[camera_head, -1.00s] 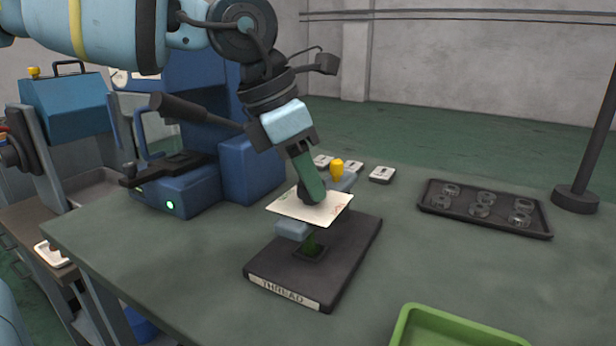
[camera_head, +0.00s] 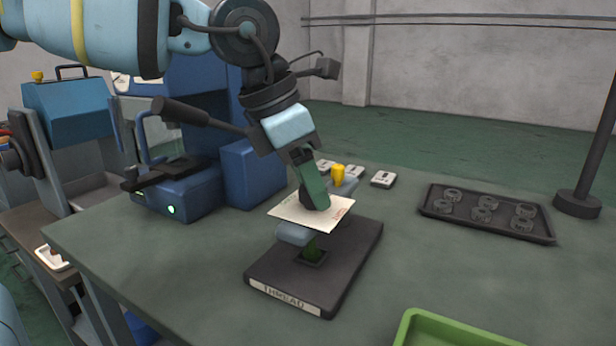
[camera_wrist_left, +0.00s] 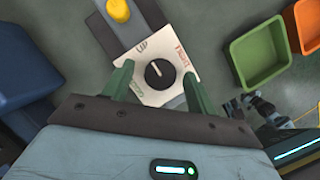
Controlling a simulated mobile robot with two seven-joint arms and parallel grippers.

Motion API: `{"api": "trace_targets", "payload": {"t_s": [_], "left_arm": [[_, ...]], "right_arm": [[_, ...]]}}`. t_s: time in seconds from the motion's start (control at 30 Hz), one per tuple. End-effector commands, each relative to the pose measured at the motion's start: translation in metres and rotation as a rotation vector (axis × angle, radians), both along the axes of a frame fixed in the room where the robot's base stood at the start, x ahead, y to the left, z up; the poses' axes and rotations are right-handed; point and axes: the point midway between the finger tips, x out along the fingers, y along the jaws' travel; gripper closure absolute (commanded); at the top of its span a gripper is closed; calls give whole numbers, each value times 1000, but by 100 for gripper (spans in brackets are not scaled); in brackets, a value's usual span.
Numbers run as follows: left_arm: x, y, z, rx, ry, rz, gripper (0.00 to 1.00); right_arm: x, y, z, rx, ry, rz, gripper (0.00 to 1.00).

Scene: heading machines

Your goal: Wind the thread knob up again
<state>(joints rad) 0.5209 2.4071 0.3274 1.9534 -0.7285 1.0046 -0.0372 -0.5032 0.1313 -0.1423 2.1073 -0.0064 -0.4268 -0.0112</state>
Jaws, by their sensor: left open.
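The thread stand (camera_head: 330,275) is a dark base with a label reading THREAD, on the green-grey table. A white dial plate (camera_head: 335,216) sits on top of it. In the left wrist view, the black thread knob (camera_wrist_left: 159,73) with a pale pointer line is at the middle of the plate (camera_wrist_left: 190,87). My left gripper (camera_head: 312,200) is over the plate, pointing down. In the left wrist view its green fingers (camera_wrist_left: 157,88) stand open on either side of the knob, with gaps to it. My right gripper is not in view.
A yellow knob (camera_head: 338,174) stands just behind the plate. A blue machine (camera_head: 180,190) is at the left. A dark tray of rings (camera_head: 487,212) lies at the right, and a green bin (camera_head: 450,330) at the front. Several small white tags (camera_head: 383,179) lie behind.

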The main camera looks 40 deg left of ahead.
Motion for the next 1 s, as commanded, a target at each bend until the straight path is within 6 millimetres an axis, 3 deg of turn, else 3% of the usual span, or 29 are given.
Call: {"api": "trace_targets", "payload": {"t_s": [0.5, 1.0], "left_arm": [[-22, 13, 64, 0, -4, 1, 43], [-25, 15, 72, -1, -1, 0, 43]], "right_arm": [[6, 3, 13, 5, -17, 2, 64], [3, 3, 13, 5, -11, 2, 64]]}}
